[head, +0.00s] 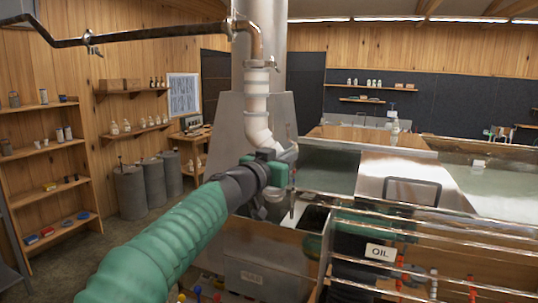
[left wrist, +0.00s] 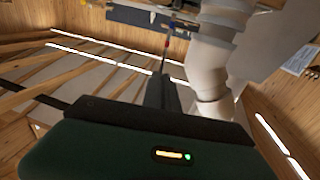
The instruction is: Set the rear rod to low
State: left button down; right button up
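My left gripper (head: 278,172) is in front of the white pipe elbow at the stack's foot, beside the evaporator's left end. In the left wrist view its dark fingers (left wrist: 163,92) appear close together, pointing at a thin rod with a red part (left wrist: 167,42). The rod's end lines up with the fingertips; I cannot tell whether they touch or grip it. Small yellow and blue parts show near it. Which rod is the rear one, and its setting, I cannot tell. My right gripper is not in view.
The white pipe (head: 257,110) rises close behind my left gripper. The metal evaporator (head: 400,175) stands to the right, with shiny rails and an OIL sign (head: 380,252) in front. Several coloured knobs (head: 197,291) show at the bottom edge. Wall shelves (head: 45,150) and grey drums (head: 130,190) stand left.

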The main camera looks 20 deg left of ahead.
pick_arm(q)
jog(key=shift+w+a, duration=0.15)
jog(key=shift+w, duration=0.05)
dwell(0.4)
jog(key=c, duration=1.8)
grip_release()
jog(key=shift+w+a, duration=0.1)
jog(key=shift+o, duration=1)
jog(key=shift+a, duration=0.2)
jog(key=shift+w+a+f, duration=0.1)
jog(key=shift+a, duration=0.3)
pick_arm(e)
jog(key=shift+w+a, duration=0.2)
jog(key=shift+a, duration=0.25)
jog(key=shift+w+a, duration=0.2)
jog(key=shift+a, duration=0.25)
pick_arm(q)
jog(key=shift+d, duration=0.25)
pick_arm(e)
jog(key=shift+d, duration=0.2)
